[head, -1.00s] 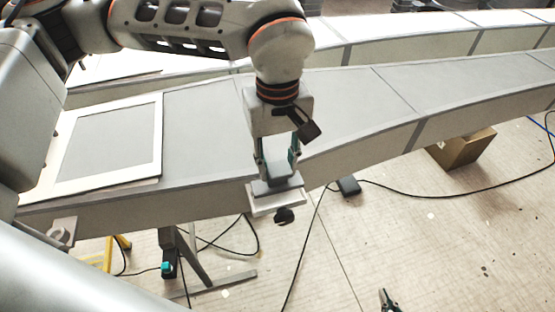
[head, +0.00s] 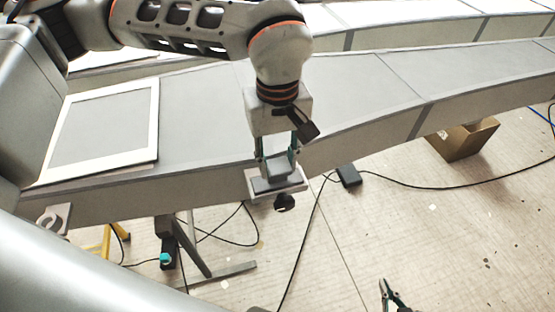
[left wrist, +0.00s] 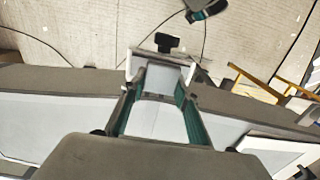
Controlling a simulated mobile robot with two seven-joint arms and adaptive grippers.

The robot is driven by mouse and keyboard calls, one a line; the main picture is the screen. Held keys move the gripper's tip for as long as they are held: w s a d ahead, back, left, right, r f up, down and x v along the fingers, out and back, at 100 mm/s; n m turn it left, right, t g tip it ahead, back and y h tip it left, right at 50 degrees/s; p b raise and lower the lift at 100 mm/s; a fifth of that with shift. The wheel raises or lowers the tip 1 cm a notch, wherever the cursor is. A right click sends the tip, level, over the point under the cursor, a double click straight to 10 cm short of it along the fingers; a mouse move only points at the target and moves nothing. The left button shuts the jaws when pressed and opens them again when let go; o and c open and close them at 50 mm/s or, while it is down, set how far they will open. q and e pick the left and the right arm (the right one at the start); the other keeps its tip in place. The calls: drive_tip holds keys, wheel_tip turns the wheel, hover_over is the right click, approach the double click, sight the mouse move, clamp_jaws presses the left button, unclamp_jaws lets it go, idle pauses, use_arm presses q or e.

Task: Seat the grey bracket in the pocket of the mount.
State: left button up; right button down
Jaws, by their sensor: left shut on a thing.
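My left gripper (head: 277,168) points down at the table's front edge, shut on the upright part of the grey bracket (head: 277,184). The bracket's flat base lies over the pale mount (head: 297,189), which sticks out from the table edge with a dark knob below. The base looks level and close to the mount's top; the fingers and bracket hide whether it is inside the pocket. In the left wrist view the bracket (left wrist: 160,76) sits between the teal finger pads, in front of the mount (left wrist: 142,55). My right gripper (head: 393,294) is low at the bottom right, empty and seemingly open.
The long grey table (head: 350,85) runs across the view, with a pale frame (head: 155,125) lying on its left. A cardboard box (head: 465,140), a black block (head: 348,176), cables and a yellow stand (head: 106,241) are on the floor. The table top around the gripper is clear.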

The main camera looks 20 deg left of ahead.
use_arm(q)
drive_tip(key=shift+f, duration=0.25)
drive_tip(key=o, duration=1.2)
drive_tip(key=shift+o, duration=0.2)
wheel_tip(320, 180, up, 12)
